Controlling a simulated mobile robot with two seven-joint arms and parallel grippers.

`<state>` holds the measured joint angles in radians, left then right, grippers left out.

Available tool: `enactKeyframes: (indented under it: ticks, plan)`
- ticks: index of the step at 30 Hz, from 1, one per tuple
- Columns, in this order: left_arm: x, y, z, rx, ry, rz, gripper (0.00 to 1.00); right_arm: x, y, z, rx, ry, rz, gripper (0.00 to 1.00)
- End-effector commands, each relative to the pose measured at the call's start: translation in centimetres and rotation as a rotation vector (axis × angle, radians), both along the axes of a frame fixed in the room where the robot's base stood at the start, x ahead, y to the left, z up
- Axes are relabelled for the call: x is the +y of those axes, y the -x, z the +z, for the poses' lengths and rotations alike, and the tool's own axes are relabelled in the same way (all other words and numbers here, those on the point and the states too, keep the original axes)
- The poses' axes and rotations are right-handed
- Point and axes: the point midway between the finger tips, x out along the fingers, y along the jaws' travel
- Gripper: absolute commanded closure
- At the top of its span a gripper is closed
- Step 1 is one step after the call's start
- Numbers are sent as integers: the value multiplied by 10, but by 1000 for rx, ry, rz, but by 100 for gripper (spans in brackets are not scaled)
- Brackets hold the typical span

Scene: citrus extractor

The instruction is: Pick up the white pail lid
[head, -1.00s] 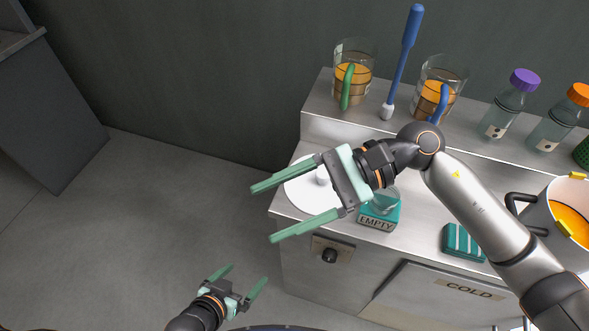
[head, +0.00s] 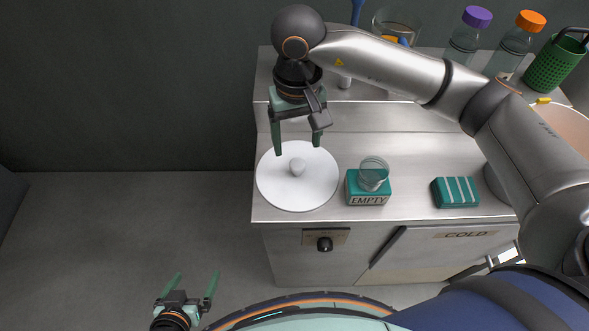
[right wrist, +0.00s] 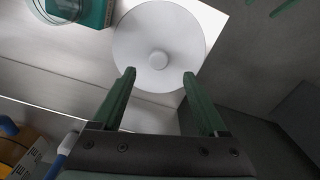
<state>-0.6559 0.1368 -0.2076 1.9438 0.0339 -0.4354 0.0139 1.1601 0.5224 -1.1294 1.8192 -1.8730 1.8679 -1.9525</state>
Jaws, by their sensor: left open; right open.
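The white pail lid (head: 297,190) is a round disc with a small round knob (head: 298,167) at its centre. It lies flat on the left end of the steel counter. My right gripper (head: 298,151) is open and empty, with its fingertips over the far part of the lid, short of the knob in the picture. In the right wrist view the lid (right wrist: 185,35) shows beyond the two open fingers (right wrist: 159,73), with the knob roughly between their lines. My left gripper (head: 197,275) is open and empty, low over the floor at the bottom left.
A teal block marked EMPTY (head: 368,199) with a small glass dish (head: 374,172) on it stands right of the lid. A teal striped sponge (head: 455,192) lies further right. Bottles (head: 463,45) and a green holder (head: 553,66) stand on the back shelf. Floor left of the counter is clear.

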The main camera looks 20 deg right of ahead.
Motion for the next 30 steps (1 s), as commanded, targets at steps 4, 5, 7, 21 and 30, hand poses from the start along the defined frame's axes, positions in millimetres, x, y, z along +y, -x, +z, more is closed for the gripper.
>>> enactKeyframes:
  ticks: [4,5,7,21,30]
  plan:
    - [0,4,0,6,2,1,0,0,0,-22,2,-1,-2,24]
    - [0,5,-1,7,1,1,0,0,0,-24,2,-1,-1,24]
    - [0,7,-2,10,1,1,0,0,0,-28,1,-2,-1,24]
    - [9,8,-1,16,-10,16,0,-3,-3,-80,1,-2,0,24]
    - [8,8,-1,15,-9,16,0,-3,-3,-81,0,-3,-1,33]
